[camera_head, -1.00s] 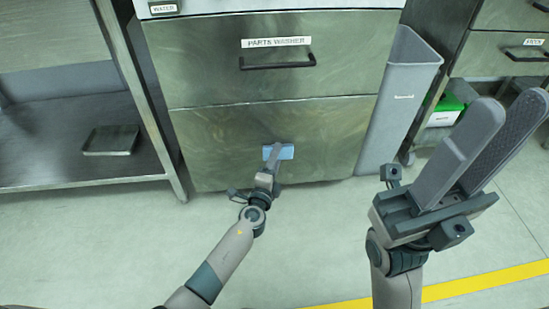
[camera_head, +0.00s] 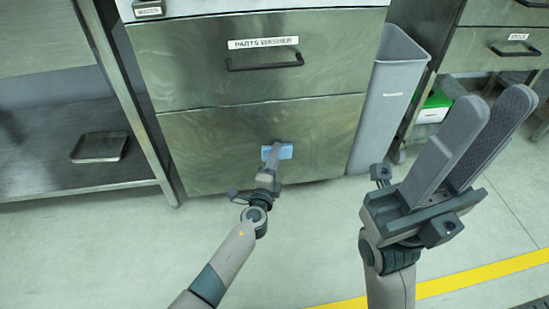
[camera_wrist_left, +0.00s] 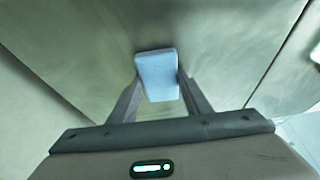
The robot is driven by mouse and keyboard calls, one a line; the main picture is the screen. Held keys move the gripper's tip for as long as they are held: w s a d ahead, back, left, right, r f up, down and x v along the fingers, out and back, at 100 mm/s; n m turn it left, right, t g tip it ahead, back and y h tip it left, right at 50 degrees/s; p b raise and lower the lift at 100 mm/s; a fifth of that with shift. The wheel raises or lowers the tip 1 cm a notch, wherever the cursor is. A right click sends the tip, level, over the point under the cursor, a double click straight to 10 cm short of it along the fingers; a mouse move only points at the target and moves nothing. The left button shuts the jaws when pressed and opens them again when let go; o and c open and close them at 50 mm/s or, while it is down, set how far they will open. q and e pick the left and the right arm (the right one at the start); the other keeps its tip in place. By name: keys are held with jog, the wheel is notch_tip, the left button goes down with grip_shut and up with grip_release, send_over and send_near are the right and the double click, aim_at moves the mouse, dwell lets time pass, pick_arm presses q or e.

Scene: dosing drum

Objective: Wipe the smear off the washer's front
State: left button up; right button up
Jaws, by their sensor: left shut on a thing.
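The parts washer (camera_head: 320,80) is a steel cabinet with a labelled upper drawer and a lower front panel (camera_head: 220,140). My left gripper (camera_head: 272,157) is at the lower panel, shut on a light blue cloth or sponge (camera_head: 286,152). In the left wrist view the blue pad (camera_wrist_left: 158,75) sits between the two fingers, at or very near the steel face; contact is hard to tell. I cannot make out a distinct smear; the front shows only faint cloudy streaks. My right gripper (camera_head: 470,145) is raised at the right, its fingers apart and empty.
A grey bin (camera_head: 388,105) stands against the washer's right side. A steel shelf (camera_head: 60,170) with a small tray (camera_head: 99,147) is at the left. A green and white box (camera_head: 433,107) sits under the right-hand bench. The floor in front is clear, with a yellow line (camera_head: 480,278).

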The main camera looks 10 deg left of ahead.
aim_at(288, 153)
pick_arm(q)
jog(key=shift+w+d, duration=0.2)
jog(key=shift+d, duration=0.3)
jog(key=shift+w+d, duration=0.15)
jog(key=shift+d, duration=0.35)
jog(key=shift+d, duration=0.1)
jog(key=shift+w+d+b, duration=0.2)
jog(key=shift+d+b, duration=0.3)
jog(key=shift+d, duration=0.2)
jog(key=shift+d, duration=0.15)
jog(key=shift+s+a, duration=0.15)
jog(key=shift+a, duration=1)
